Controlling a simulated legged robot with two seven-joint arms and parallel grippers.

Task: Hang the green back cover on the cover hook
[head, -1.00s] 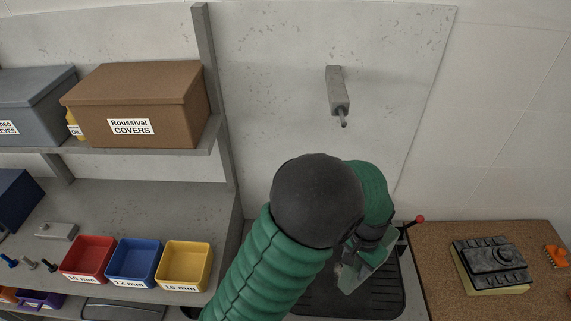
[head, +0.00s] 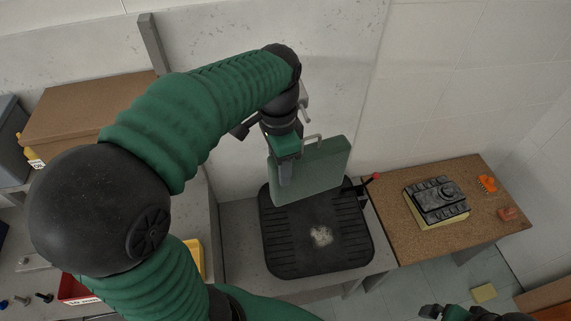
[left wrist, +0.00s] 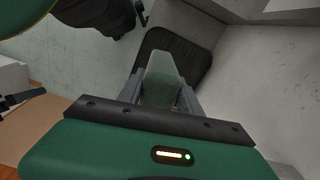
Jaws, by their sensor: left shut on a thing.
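The green back cover (head: 322,172) is a flat, pale green panel with a wire loop on its top edge. My left gripper (head: 286,172) is shut on its left side and holds it upright above the black mat. In the left wrist view the cover (left wrist: 164,72) stands between the fingers of the left gripper (left wrist: 162,98). The cover hook (head: 305,103) is on the grey back panel, mostly hidden behind my left wrist; a small grey part shows, apart from the cover's loop. Dark parts, seemingly my right gripper (head: 452,312), show at the bottom right edge.
The black ribbed mat (head: 280,255) lies on the bench below, with a pale patch on it. A red-knobbed lever (head: 375,177) is close right of the cover. A cork-topped table (head: 400,245) holds a black device (head: 436,200). A brown box (head: 85,115) sits on the left shelf.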

